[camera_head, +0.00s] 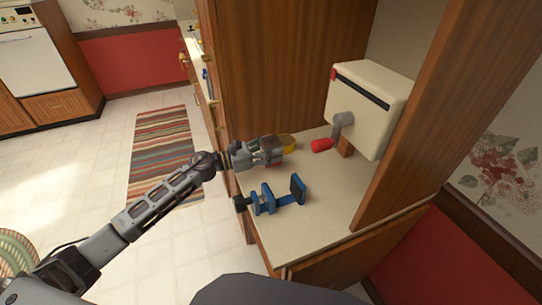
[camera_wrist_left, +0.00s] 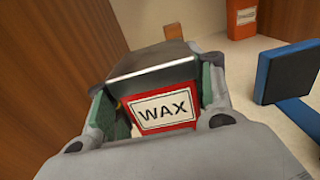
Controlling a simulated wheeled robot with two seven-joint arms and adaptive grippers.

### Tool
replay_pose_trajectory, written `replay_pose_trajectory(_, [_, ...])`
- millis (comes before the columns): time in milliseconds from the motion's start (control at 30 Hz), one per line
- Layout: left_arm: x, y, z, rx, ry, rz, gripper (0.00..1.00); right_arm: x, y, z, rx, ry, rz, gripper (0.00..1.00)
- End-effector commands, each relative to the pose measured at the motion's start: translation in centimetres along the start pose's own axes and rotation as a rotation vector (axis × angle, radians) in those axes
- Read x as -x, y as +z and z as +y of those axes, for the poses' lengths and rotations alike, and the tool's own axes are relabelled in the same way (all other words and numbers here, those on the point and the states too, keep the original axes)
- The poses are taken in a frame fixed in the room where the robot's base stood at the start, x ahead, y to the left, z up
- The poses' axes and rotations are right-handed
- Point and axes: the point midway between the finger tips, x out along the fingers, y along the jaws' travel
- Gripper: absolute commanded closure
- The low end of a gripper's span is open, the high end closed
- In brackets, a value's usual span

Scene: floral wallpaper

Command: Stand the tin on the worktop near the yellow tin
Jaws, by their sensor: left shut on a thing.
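My left gripper (camera_head: 270,152) is shut on a red tin with a "WAX" label and a metal-grey top. The tin (camera_wrist_left: 166,112) sits between the fingers in the left wrist view; in the head view only a little red shows by the fingers. The yellow tin (camera_head: 289,140) stands on the worktop (camera_head: 322,222) just beyond the gripper, partly hidden by it. I cannot tell whether the held tin's bottom touches the worktop. My right gripper is not in view.
A blue vise-like tool (camera_head: 284,196) lies in front of the gripper and also shows in the left wrist view (camera_wrist_left: 290,72). A cream machine (camera_head: 368,108) with a red-handled crank (camera_head: 321,145) is behind right. A wooden panel (camera_head: 265,70) rises behind. The front-right worktop is clear.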

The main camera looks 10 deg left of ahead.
Motion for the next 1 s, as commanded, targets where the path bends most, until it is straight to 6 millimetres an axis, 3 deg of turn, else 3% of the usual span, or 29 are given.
replay_pose_trajectory(300, [0.0, -2.8, 0.0, 0.001, 0.000, -0.001, 0.78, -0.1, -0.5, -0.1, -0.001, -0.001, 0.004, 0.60])
replay_pose_trajectory(967, [0.0, -3.0, 0.0, -0.001, 0.001, -0.001, 0.78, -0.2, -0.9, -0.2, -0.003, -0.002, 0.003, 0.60])
replay_pose_trajectory(1000, [0.0, -3.1, 0.0, 0.000, 0.001, 0.000, 0.42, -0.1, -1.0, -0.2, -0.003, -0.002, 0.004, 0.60])
